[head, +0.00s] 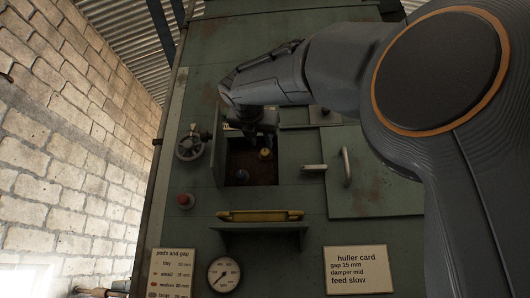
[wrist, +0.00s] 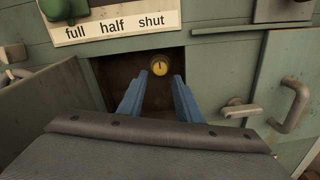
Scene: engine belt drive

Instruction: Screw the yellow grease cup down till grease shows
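The yellow grease cup (head: 265,153) sits inside a dark square recess in the green machine front. It also shows in the wrist view (wrist: 160,66), round, with a dark mark on its face. My gripper (wrist: 158,88) has two blue fingers standing apart, pointing into the recess just short of the cup. Nothing is between the fingers, and they do not appear to touch the cup. In the head view my gripper (head: 252,136) hangs at the recess's upper edge, partly hidden by my wrist. No grease is visible.
A metal handle (wrist: 290,106) and a small latch (wrist: 240,108) are at the right. A yellow bar (head: 260,216) lies on a shelf below.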

